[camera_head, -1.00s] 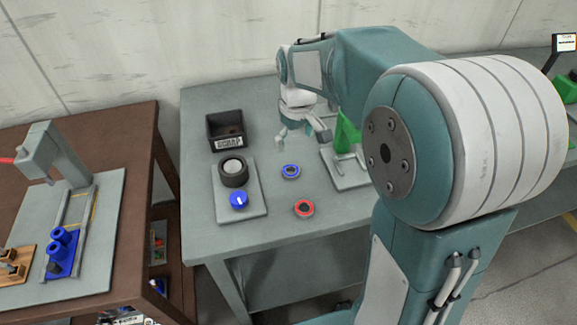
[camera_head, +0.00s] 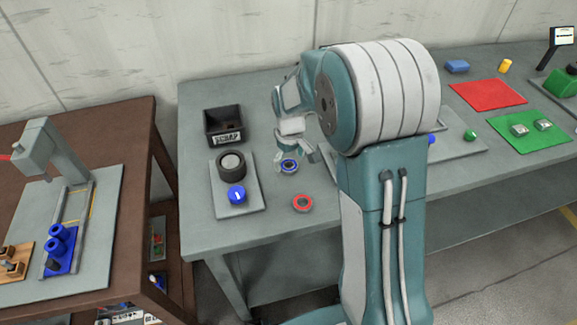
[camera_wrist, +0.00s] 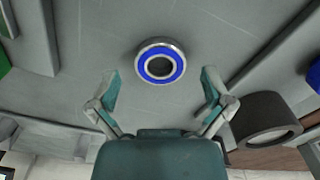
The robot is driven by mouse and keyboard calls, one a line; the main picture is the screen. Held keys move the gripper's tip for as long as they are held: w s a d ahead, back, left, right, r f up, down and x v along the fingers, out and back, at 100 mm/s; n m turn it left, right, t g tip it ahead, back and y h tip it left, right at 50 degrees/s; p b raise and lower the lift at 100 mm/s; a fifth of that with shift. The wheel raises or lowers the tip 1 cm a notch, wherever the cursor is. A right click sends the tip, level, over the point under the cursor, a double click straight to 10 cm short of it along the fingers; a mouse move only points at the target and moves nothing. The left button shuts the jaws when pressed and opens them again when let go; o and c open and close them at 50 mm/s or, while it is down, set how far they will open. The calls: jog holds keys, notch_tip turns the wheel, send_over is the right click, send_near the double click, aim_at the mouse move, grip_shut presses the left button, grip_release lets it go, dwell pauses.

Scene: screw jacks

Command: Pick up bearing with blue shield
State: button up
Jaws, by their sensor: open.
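The bearing with the blue shield (camera_head: 289,166) lies flat on the grey table, just below my gripper in the head view. In the wrist view the same bearing (camera_wrist: 160,63) shows as a steel ring with a blue face and dark bore, ahead of the fingertips and roughly centred between them. My gripper (camera_wrist: 160,82) is open and empty, its two fingers spread apart; it also shows in the head view (camera_head: 294,158). A bearing with a red shield (camera_head: 302,203) lies on the table nearer the front edge.
A black scrap bin (camera_head: 224,125) stands at the back left. A grey plate (camera_head: 226,208) beside the bearings carries a dark round part (camera_head: 231,165) and a blue knob (camera_head: 237,195). Red (camera_head: 487,95) and green (camera_head: 548,139) mats lie at the right.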

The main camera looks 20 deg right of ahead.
jog(key=shift+f, duration=0.7)
jog(key=c, duration=1.2)
